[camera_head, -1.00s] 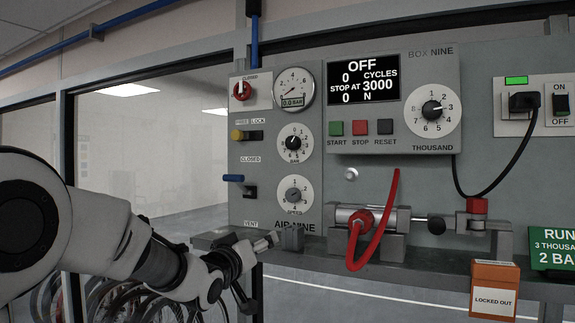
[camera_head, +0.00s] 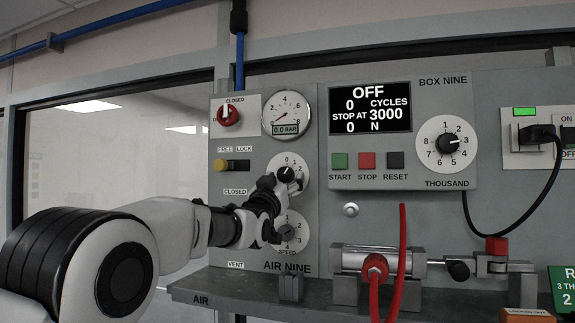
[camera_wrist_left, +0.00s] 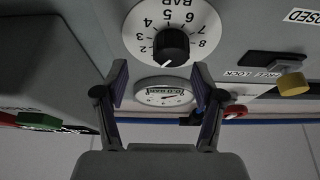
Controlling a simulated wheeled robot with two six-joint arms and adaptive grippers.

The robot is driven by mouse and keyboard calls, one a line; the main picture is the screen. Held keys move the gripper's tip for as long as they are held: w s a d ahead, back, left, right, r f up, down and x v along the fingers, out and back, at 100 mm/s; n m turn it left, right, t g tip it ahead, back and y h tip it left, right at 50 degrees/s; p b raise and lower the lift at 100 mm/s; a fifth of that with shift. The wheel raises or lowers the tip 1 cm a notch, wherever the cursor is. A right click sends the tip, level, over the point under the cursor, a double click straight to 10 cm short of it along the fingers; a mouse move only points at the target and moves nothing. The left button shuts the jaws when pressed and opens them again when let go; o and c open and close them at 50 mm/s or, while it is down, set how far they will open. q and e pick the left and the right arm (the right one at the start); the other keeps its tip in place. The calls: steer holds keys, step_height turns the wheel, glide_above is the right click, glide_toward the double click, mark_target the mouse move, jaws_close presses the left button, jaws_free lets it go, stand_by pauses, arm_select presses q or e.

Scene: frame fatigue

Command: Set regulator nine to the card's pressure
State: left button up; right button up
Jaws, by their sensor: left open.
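Regulator nine's black BAR knob (camera_head: 286,174) sits on a white dial on the AIR NINE panel, its pointer near the low end. My left gripper (camera_head: 274,208) is in front of the panel, over the dial's lower part and the top of the SPEED dial (camera_head: 290,232). The left wrist view shows the picture inverted, with the gripper's (camera_wrist_left: 160,80) fingers apart and empty and the BAR knob (camera_wrist_left: 171,46) just beyond the tips. The gauge (camera_head: 287,112) reads 0.0 BAR. The green card (camera_head: 562,285) is cut off at the right edge. My right gripper is out of view.
The red CLOSED valve (camera_head: 228,115) and yellow FREE/LOCK slide (camera_head: 220,165) are left of the dial. BOX NINE (camera_head: 402,130) is on the right, its screen OFF. A red hose (camera_head: 402,250) hangs before the cylinder. The ledge (camera_head: 235,284) runs below.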

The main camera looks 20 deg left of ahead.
mark_target(282, 178)
arm_select(q)
steer(key=w, duration=0.1)
steer(key=w+a+p, duration=0.1)
steer(key=w, duration=0.1)
steer(key=shift+w+a, duration=0.1)
steer(key=shift+w, duration=0.1)
steer(key=shift+w+a+f, duration=0.15)
steer(key=shift+w+a, duration=0.05)
steer(key=shift+a, duration=0.1)
steer(key=shift+s+a, duration=0.1)
steer(key=shift+s, duration=0.05)
steer(key=shift+s+d+r, duration=0.2)
steer(key=shift+s, duration=0.05)
steer(key=shift+s+d+r, duration=0.15)
steer(key=shift+s+d, duration=0.05)
steer(key=shift+d, duration=0.05)
steer(key=c, duration=0.6)
steer(key=shift+s+d, duration=0.1)
steer(key=c, duration=0.5)
steer(key=shift+a, duration=0.2)
steer(key=shift+c, duration=0.3)
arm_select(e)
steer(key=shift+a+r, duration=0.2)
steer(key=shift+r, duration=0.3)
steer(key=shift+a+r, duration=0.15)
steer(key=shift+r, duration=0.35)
